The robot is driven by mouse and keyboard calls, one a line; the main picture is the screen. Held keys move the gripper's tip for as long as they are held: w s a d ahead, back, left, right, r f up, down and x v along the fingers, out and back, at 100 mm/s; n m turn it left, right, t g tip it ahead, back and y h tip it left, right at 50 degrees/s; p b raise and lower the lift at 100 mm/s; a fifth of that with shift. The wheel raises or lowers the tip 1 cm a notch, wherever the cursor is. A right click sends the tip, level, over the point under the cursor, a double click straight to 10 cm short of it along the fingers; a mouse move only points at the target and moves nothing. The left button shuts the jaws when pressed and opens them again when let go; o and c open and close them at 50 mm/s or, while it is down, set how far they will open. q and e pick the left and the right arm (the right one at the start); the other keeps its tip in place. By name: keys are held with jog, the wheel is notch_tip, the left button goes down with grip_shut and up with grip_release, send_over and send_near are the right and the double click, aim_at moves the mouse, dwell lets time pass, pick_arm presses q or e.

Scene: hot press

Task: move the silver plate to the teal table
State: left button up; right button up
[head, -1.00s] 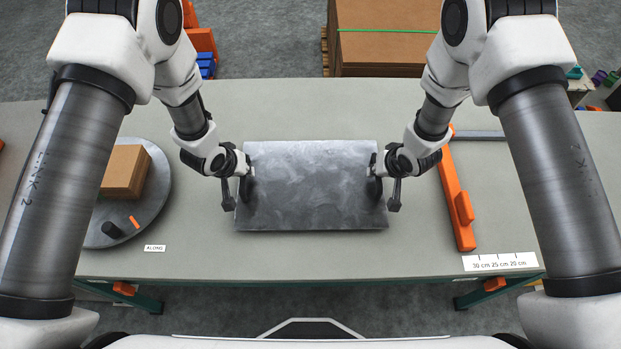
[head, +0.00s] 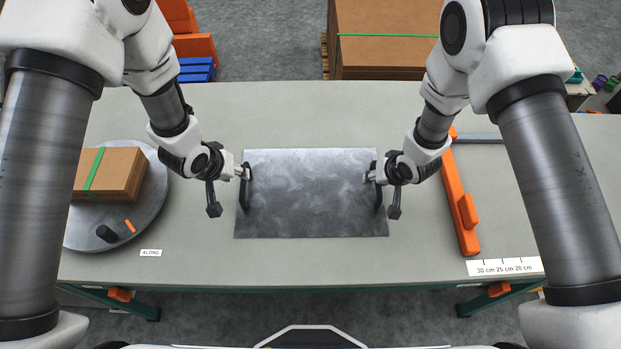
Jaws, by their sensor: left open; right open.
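The silver plate (head: 311,195) is a flat grey rectangle with a streaky sheen. It appears to lie flat on the pale table (head: 400,260), which has a grey-green top and teal legs, near the middle of its front half. My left gripper (head: 245,186) is open at the plate's left edge, its dark finger overlapping that edge in the picture. My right gripper (head: 378,186) is open at the plate's right edge in the same way. Whether any finger touches the plate, and what lies under its edges, cannot be told.
A round grey turntable (head: 150,205) on the left carries a strapped cardboard box (head: 120,172). An orange bar fence (head: 459,205) stands right of the plate. A scale label (head: 505,267) lies at the front right. The tabletop in front of the plate is clear.

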jog(key=shift+s+r, duration=0.1)
jog(key=shift+r, duration=0.1)
pick_arm(q)
jog(key=v, duration=0.5)
jog(key=shift+s+r, duration=0.1)
jog(key=shift+r, duration=0.05)
pick_arm(e)
jog(key=v, duration=1.1)
jog(key=shift+s+r, duration=0.2)
jog(key=shift+r, duration=0.1)
jog(key=shift+d, duration=0.1)
